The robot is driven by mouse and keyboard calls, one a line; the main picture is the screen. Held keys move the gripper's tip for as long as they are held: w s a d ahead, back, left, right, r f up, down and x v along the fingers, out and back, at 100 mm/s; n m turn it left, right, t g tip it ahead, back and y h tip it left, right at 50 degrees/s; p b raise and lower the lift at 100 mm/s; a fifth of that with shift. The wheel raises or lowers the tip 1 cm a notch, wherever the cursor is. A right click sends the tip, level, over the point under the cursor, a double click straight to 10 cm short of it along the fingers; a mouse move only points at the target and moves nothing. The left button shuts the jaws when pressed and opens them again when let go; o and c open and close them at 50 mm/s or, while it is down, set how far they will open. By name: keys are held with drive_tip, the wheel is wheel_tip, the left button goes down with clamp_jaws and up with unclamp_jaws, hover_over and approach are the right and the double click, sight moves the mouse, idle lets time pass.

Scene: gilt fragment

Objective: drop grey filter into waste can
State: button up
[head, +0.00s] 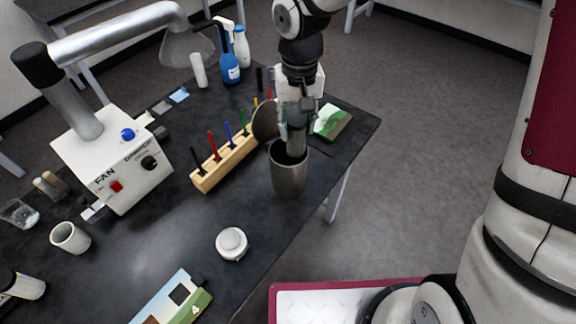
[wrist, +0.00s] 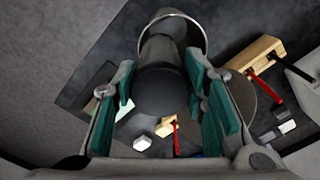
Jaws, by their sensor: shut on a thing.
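The grey filter (wrist: 160,90) is a dark grey cylinder between the green-padded fingers of my gripper (wrist: 165,98) in the wrist view. In the head view my gripper (head: 296,112) points down over the waste can, and the filter (head: 297,139) hangs below it. The waste can (head: 289,178) is a metallic grey cylinder near the right table edge, with its round lid (head: 264,120) standing up behind the mouth. The filter's lower end overlaps the can's mouth and appears inside the rim (wrist: 203,38) in the wrist view; how deep is hidden.
A wooden rack (head: 225,163) with several coloured tools stands just left of the can. A green-and-white box (head: 332,121) lies behind to the right. A white fan unit (head: 112,160) stands left, and a round white jar (head: 231,243) in front. The dark table between them is mostly clear.

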drive_tip(key=shift+f+b, duration=0.65)
drive_tip(key=shift+f, duration=1.1)
drive_tip(key=o, duration=1.3)
drive_tip(key=shift+c, duration=0.2)
drive_tip(key=shift+r, duration=0.1)
wheel_tip(320, 180, up, 12)
drive_tip(key=shift+f, duration=0.1)
drive_tip(key=s+d+r+t, duration=0.2)
drive_tip(key=s+d+r, duration=0.2)
drive_tip(key=s+d, duration=0.3)
drive_tip(key=s+d+r+m+t+b, duration=0.1)
drive_tip(key=s+d+r+t, duration=0.2)
drive_tip(key=s+d+r, duration=0.2)
drive_tip(key=s+d, duration=0.3)
drive_tip(key=d, duration=0.1)
drive_tip(key=shift+s+r+t, duration=0.15)
drive_tip(key=shift+r+t, duration=0.05)
drive_tip(key=shift+t, duration=0.1)
